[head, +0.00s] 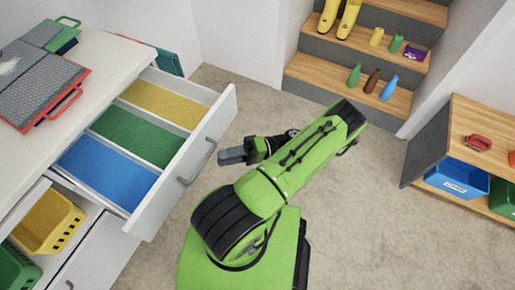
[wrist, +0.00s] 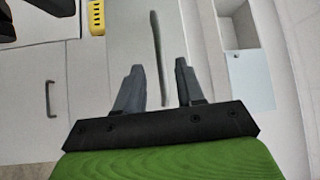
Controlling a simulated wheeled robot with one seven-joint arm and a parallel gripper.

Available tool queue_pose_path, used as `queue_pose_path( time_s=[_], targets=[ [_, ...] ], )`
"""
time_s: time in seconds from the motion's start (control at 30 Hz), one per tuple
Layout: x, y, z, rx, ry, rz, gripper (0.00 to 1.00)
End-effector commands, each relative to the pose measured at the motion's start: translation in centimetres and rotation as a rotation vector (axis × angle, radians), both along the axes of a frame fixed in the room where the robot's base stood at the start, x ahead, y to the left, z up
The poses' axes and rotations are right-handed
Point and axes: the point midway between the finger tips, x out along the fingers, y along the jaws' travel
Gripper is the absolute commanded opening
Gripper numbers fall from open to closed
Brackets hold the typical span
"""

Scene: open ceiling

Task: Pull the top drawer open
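The top drawer (head: 218,117) of the white cabinet stands pulled out, with yellow, green and blue compartments showing inside. Its grey bar handle (head: 198,162) is on the front face. My gripper (head: 232,156) is just outside the drawer front, to the right of the handle in the head view. In the wrist view the handle (wrist: 155,45) runs up between the lines of my gripper's two fingers (wrist: 159,66), which are apart. The fingers are not closed on the handle. Whether the handle's near end lies between the fingertips is hard to tell.
Yellow (head: 48,222) and green bins sit in an open shelf below. Stairs (head: 360,50) with bottles and boots are at the back; a wooden shelf (head: 485,125) is at right. The floor between is clear.

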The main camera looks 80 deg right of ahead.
Motion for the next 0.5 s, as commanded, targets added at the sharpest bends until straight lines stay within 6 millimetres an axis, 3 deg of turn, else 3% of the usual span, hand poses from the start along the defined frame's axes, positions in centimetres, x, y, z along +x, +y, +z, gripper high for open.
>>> queue_pose_path(
  time_s=[0.2, 0.5],
  targets=[
    [-5.1, -2.8, -1.2, -0.011, -0.004, -0.013, 0.38],
    [-8.1, -4.5, -1.6, -0.003, -0.005, -0.001, 0.38]
  ],
)
